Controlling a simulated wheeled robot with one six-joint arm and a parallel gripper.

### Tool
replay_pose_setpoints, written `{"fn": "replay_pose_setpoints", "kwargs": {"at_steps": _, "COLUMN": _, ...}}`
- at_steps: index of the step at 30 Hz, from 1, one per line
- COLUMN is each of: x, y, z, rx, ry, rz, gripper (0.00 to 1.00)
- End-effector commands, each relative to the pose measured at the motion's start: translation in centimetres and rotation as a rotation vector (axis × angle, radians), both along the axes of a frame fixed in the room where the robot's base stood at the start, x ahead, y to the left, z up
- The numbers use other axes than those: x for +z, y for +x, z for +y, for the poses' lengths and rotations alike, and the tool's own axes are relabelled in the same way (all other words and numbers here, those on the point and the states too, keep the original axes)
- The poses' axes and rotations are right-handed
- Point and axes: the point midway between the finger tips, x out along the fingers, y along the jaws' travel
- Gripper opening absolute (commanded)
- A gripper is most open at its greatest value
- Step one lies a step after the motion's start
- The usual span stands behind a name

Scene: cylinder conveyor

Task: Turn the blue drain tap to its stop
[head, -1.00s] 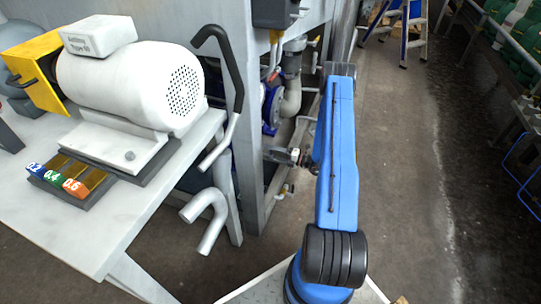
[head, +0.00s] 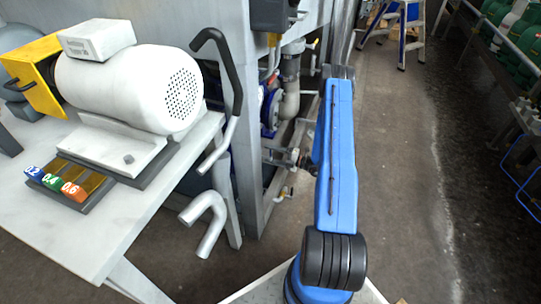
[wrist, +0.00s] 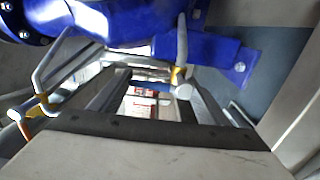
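In the wrist view, my gripper (wrist: 155,88) has its two dark fingers spread apart with nothing clamped between them. A narrow blue bar (wrist: 150,86), which looks like the tap's handle, shows crosswise in the gap between the fingers, beside a round pale end (wrist: 184,91). I cannot tell how far beyond the fingertips it lies.
In the head view, a grey steel frame post (head: 246,150) stands left of my arm, with a blue pump (head: 270,112) and pipes behind it. A white motor (head: 130,88) sits on a table (head: 110,215) at left.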

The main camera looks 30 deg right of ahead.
Motion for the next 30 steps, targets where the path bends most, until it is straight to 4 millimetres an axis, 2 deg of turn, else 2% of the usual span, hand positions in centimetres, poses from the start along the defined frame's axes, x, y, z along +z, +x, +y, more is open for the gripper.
{"fn": "replay_pose_setpoints", "kwargs": {"at_steps": 1, "x": -0.1, "y": 0.0, "z": -0.1, "rx": -0.002, "ry": 0.000, "rz": 0.001, "gripper": 0.82}}
{"fn": "replay_pose_setpoints", "kwargs": {"at_steps": 2, "x": -0.1, "y": 0.0, "z": -0.1, "rx": -0.002, "ry": 0.000, "rz": 0.001, "gripper": 0.86}}
{"fn": "replay_pose_setpoints", "kwargs": {"at_steps": 14, "x": 0.0, "y": -0.5, "z": -0.4, "rx": -0.001, "ry": 0.000, "rz": -0.001, "gripper": 0.86}}
{"fn": "replay_pose_setpoints", "kwargs": {"at_steps": 20, "x": 0.0, "y": -2.8, "z": -2.3, "rx": -0.004, "ry": 0.000, "rz": -0.001, "gripper": 0.86}}
{"fn": "replay_pose_setpoints", "kwargs": {"at_steps": 30, "x": 0.0, "y": -8.1, "z": -6.5, "rx": -0.004, "ry": -0.001, "rz": -0.001, "gripper": 0.86}}
